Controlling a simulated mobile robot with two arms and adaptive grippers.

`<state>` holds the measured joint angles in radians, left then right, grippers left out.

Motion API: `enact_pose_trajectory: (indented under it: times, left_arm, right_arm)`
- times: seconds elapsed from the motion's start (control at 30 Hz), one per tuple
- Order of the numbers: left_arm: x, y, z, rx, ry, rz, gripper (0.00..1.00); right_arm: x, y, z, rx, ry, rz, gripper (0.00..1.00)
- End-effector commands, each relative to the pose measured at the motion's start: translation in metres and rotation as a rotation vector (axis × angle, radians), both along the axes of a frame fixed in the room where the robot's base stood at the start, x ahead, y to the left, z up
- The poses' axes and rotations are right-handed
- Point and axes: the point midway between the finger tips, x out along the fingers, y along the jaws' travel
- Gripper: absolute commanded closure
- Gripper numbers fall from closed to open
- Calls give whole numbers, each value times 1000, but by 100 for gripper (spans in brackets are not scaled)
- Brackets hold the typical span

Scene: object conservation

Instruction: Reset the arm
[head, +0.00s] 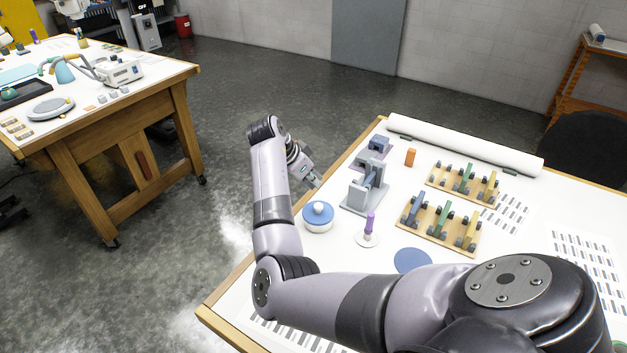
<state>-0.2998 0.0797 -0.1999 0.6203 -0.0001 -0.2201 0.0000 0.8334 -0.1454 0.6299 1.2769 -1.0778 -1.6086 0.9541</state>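My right arm reaches in from the lower right across the near part of the white table (560,208) and bends upward at the table's left edge. My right gripper (314,180) is at the end of that arm, by the table's left edge, left of a grey stand (368,190). It is small in the picture and partly behind my arm links, so I cannot tell whether its fingers are open or shut. I see nothing held in it. My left gripper is not in view.
A blue-lidded round container (318,215), a purple-handled tool (369,224) on a white base, a blue disc (412,260), an orange block (410,157) and wooden racks (440,236) stand near my arm. A white roll (465,145) lies at the back. Another workbench (100,110) is left.

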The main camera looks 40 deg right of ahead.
Motion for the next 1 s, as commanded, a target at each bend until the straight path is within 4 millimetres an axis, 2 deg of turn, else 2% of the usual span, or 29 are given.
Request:
enact_pose_trajectory:
  times: [0.57,1.0]
  left_arm:
    - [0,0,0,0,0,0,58]
    - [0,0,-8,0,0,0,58]
  right_arm:
    - [0,0,-1,0,0,0,100]
    - [0,0,-13,0,1,1,100]
